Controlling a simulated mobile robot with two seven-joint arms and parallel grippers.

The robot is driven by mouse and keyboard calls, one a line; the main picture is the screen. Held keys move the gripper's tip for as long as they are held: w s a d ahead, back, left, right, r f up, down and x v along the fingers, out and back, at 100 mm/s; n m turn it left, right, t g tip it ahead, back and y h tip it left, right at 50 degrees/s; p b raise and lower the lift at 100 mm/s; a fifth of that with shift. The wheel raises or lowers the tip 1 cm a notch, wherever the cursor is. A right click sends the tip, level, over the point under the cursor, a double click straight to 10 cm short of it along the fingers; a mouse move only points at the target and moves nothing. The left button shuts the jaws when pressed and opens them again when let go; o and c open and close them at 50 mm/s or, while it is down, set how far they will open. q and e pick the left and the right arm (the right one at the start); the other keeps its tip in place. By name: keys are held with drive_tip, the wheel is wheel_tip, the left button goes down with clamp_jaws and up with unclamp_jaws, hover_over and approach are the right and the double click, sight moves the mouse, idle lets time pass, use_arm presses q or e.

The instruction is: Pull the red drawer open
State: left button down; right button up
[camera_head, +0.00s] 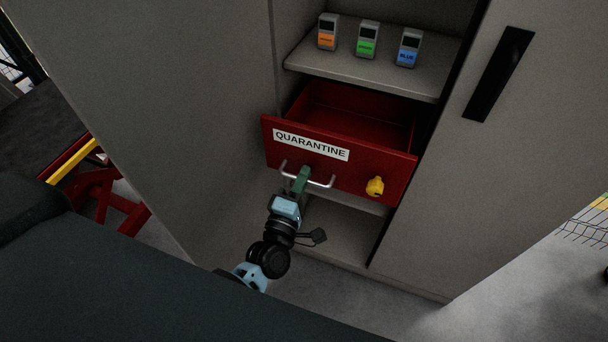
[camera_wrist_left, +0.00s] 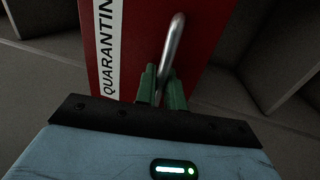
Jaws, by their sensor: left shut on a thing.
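The red drawer (camera_head: 370,160) with a white QUARANTINE label (camera_head: 311,145) stands partly out of the grey cabinet, and its empty-looking red inside shows. A silver bar handle (camera_head: 322,183) runs across the lower part of its front. My left gripper (camera_head: 301,180) has its green fingers shut on the handle. In the left wrist view the fingers (camera_wrist_left: 162,90) close around the silver handle (camera_wrist_left: 172,50), with the red drawer front (camera_wrist_left: 205,35) behind. A yellow knob-like part (camera_head: 375,187) sits on the drawer front at right. My right gripper is not in view.
Three small grey devices with orange (camera_head: 328,32), green (camera_head: 367,40) and blue (camera_head: 409,47) labels stand on the shelf (camera_head: 370,75) above. A cabinet door with a black handle (camera_head: 497,74) is at right. A red and yellow frame (camera_head: 95,185) stands at left.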

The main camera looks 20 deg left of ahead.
use_arm(q)
drive_tip(key=c, duration=1.8)
unclamp_jaws()
drive_tip(key=shift+c, duration=0.2)
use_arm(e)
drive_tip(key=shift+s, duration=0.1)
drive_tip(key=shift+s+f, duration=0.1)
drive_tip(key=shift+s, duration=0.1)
use_arm(q)
drive_tip(key=s+f+b, duration=0.1)
drive_tip(key=s, duration=0.6)
drive_tip(key=shift+s+f, duration=0.25)
drive_tip(key=shift+s, duration=0.05)
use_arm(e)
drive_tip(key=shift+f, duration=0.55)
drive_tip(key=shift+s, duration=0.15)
